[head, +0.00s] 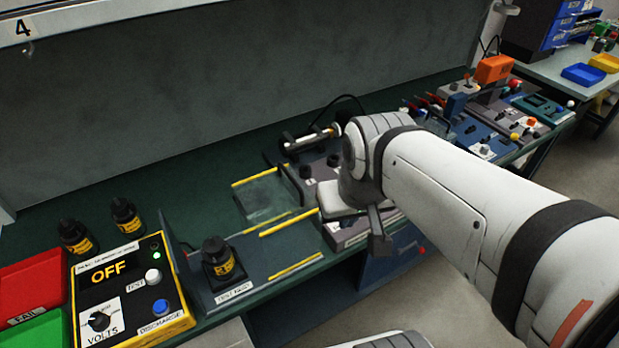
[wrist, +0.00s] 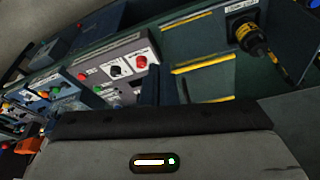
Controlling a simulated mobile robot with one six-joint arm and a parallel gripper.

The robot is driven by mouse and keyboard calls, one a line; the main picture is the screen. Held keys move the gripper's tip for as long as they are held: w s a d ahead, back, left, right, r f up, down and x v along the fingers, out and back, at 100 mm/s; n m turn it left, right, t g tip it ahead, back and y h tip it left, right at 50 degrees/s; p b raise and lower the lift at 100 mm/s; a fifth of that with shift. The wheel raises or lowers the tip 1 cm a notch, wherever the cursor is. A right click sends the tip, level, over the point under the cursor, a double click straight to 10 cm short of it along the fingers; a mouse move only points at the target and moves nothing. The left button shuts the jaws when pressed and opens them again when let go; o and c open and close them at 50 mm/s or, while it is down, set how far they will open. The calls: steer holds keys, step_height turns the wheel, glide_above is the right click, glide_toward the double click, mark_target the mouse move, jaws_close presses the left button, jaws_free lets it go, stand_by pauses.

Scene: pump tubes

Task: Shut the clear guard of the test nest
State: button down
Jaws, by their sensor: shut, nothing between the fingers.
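The test nest (head: 212,297) is a low dark fixture at front centre. A black tube with a yellow label (head: 222,262) stands upright in it; it also shows in the wrist view (wrist: 250,38). The clear guard (head: 264,200) is a see-through panel with yellow edges, right of and behind the tube. It stands open, away from the tube. Its exact outline is hard to tell. My gripper (head: 379,240) is to the right of the guard, past the bench's front edge, apart from it. It is shut and empty, its dark fingers pointing down.
A dark upright plate (head: 176,240) stands left of the nest, beside the yellow OFF tester (head: 130,285). Two more black tubes (head: 74,236) stand behind. A grey control box (head: 345,232) is beneath my wrist. A red tray (head: 30,285) and a green tray (head: 38,330) are far left.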

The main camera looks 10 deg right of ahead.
steer(key=w+d+f+m+g+y, duration=0.2)
steer(key=w+d+f+m, duration=0.2)
steer(key=w+f+m, duration=0.45)
steer(key=w+d+f+m+g+y, duration=0.2)
steer(key=w+d+f+m+g, duration=0.25)
steer(key=w, duration=0.65)
steer(key=shift+m+t, duration=0.7)
steer(key=shift+t, duration=0.15)
steer(key=x, duration=0.8)
steer(key=shift+s, duration=0.15)
steer(key=shift+s+a+f+p, duration=0.1)
steer(key=shift+s+a+p, duration=0.15)
steer(key=shift+a, duration=0.45)
steer(key=shift+s+a+f+p, duration=0.2)
steer(key=shift+a+p, duration=0.1)
steer(key=shift+a, duration=0.35)
steer(key=shift+s+a+f+p, duration=0.1)
steer(key=shift+s+a+p, duration=0.15)
steer(key=shift+a, duration=0.45)
steer(key=shift+r, duration=0.1)
